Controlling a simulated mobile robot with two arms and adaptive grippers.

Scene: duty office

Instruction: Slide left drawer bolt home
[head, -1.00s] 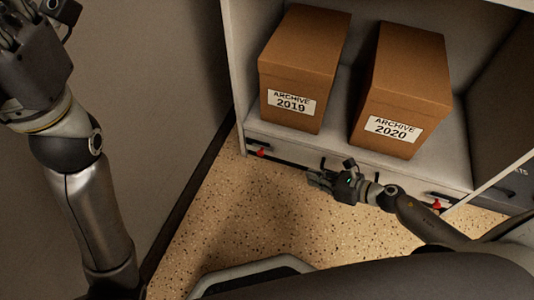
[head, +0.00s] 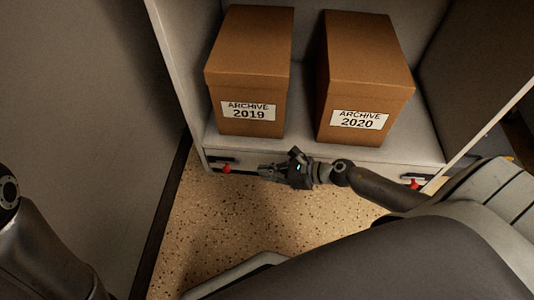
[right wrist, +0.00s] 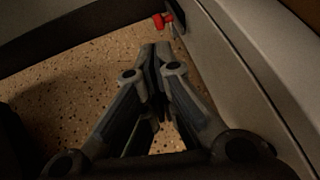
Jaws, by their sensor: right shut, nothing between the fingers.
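The left drawer bolt shows as a small red knob (head: 227,169) on a dark bar, low on the cabinet's front at the left. It also shows in the right wrist view as a red knob (right wrist: 163,20) beyond my fingertips. My right gripper (head: 264,171) is shut and empty, to the right of that knob and close to the drawer front (head: 285,160). In the right wrist view my right gripper (right wrist: 155,52) points toward the knob, with a gap between them. My left gripper is out of view; only part of my left arm shows.
A second red knob (head: 416,184) sits at the right end of the drawer front. Two cardboard boxes, Archive 2019 (head: 250,65) and Archive 2020 (head: 365,60), stand on the shelf above. A wall (head: 90,100) is at the left. The speckled floor (head: 225,220) in front is clear.

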